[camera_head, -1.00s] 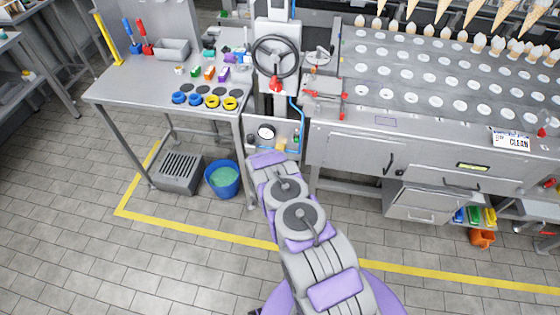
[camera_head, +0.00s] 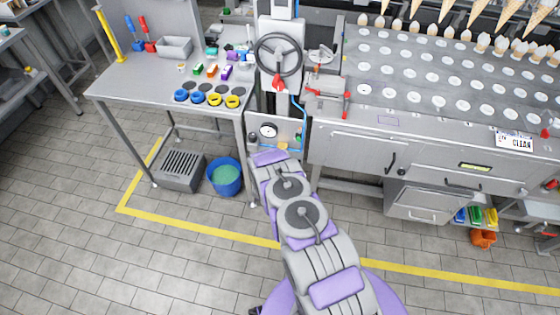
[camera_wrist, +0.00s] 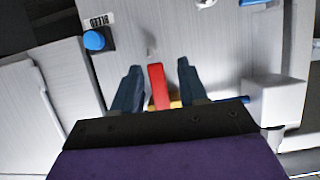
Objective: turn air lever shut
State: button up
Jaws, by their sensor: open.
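A red lever (camera_wrist: 158,88) stands between the two dark fingers of my gripper (camera_wrist: 158,72) in the wrist view. The fingers are open, with a gap on each side of the lever. A yellow part (camera_wrist: 176,104) shows at the lever's lower end, partly hidden by the gripper body. In the head view, the steel panel with a round gauge (camera_head: 268,130) is just beyond the end of my arm. My gripper and the red lever cannot be made out there.
A blue knob (camera_wrist: 94,40) with a BLEED label is at upper left in the wrist view. A white block (camera_wrist: 274,100) is at right. A blue bucket (camera_head: 225,177) and a grey grated box (camera_head: 180,171) stand on the floor left of my arm.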

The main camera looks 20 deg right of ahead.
jog(key=shift+a, duration=0.1)
jog(key=p+v, duration=0.2)
jog(key=v, duration=1.5)
jog(key=shift+a, duration=0.15)
